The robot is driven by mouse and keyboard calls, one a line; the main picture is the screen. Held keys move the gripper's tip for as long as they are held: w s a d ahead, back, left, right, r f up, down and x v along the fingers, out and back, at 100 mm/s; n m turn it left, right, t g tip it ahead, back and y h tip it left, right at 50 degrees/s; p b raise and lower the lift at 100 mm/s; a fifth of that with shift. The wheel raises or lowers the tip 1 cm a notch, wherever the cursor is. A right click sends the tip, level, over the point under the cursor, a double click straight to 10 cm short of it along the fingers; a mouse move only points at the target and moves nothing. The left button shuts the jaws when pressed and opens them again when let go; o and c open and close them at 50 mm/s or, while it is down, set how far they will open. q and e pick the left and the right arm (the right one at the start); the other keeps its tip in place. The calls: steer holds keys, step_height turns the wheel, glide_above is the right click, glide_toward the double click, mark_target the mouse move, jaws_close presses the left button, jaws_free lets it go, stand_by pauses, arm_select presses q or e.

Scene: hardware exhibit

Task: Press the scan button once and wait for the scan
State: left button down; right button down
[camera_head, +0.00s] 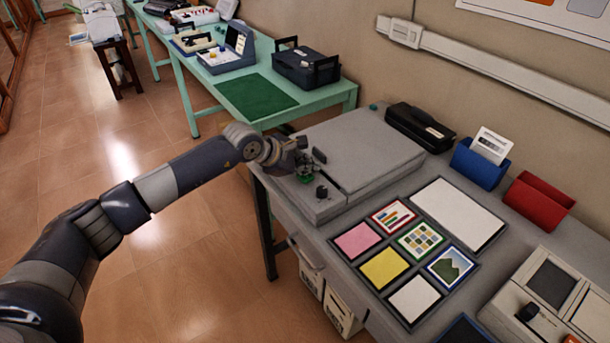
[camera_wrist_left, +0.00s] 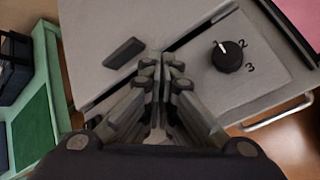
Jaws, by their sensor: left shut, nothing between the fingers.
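A grey flatbed scanner (camera_head: 362,150) with its lid down lies on the grey desk. My left gripper (camera_head: 306,178) is shut and empty over the front strip, between these two. A bit of green shows at its fingertips in the head view. The fingers hide what lies under them; I cannot tell whether they touch it.
Paper cards in dark frames (camera_head: 383,268) and a white sheet (camera_head: 456,212) lie right of the scanner. A black device (camera_head: 420,126), blue holder (camera_head: 480,165) and red holder (camera_head: 537,203) stand along the wall. A green table (camera_head: 340,93) is behind.

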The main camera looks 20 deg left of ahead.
mark_target(307, 177)
arm_select(q)
steer(key=shift+f+b, duration=0.4)
steer(key=shift+f, duration=0.05)
steer(key=shift+r, duration=0.1)
stand_by(0.4)
steer(key=shift+r+p, duration=0.45)
steer(key=shift+r, duration=0.45)
steer(key=shift+r, duration=0.1)
steer(key=shift+r+p, duration=1.2)
steer(key=shift+r, duration=1.2)
